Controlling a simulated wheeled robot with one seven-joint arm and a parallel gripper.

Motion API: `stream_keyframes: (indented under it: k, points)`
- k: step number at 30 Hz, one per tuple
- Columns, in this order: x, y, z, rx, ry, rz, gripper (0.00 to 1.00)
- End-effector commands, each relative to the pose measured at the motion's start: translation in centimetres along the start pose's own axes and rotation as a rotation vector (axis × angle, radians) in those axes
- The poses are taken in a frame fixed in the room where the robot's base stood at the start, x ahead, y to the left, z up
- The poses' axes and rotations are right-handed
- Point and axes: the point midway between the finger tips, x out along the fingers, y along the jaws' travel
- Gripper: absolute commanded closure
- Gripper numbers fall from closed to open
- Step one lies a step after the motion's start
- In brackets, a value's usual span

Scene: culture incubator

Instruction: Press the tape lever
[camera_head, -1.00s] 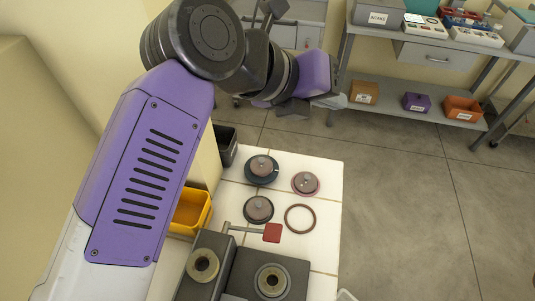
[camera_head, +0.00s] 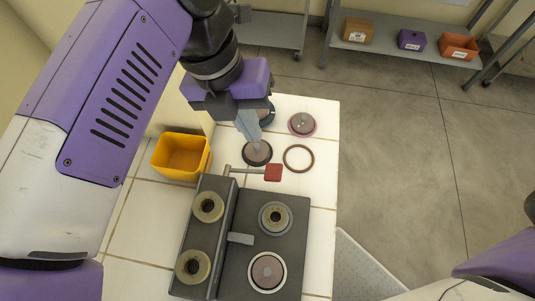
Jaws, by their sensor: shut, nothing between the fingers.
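A dark machine (camera_head: 235,210) lies on the white tiled bench. It has two upright hubs on its left block and two round spindles on its flat plate, the front one carrying a brownish disc with a white rim. A lever with a flat red pad (camera_head: 273,173) sticks out to the right on a thin metal rod at the machine's far end. A small grey tab (camera_head: 240,239) lies on the plate. My gripper (camera_head: 255,142) is shut and empty, pointing down beyond the red pad and to its left. It partly covers the discs behind it. I cannot tell its height above the bench.
A dark disc (camera_head: 257,155), a pinkish disc (camera_head: 302,124) and a brown ring (camera_head: 298,158) lie beyond the lever. A yellow bin (camera_head: 181,157) stands left of the machine. The bench's right edge is near the ring. A shelf with small boxes (camera_head: 411,40) stands at the back.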

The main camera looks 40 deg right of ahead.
Motion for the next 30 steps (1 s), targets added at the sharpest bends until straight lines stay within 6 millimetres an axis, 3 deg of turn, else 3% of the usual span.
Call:
stream_keyframes:
  k: [5,21,30]
  points:
    - [1.9,0.0,0.0,0.000,0.000,-0.003,1.00]
    - [11.7,-0.1,0.1,0.000,-0.002,-0.004,1.00]
    - [13.8,-0.1,0.1,-0.001,-0.002,-0.001,1.00]
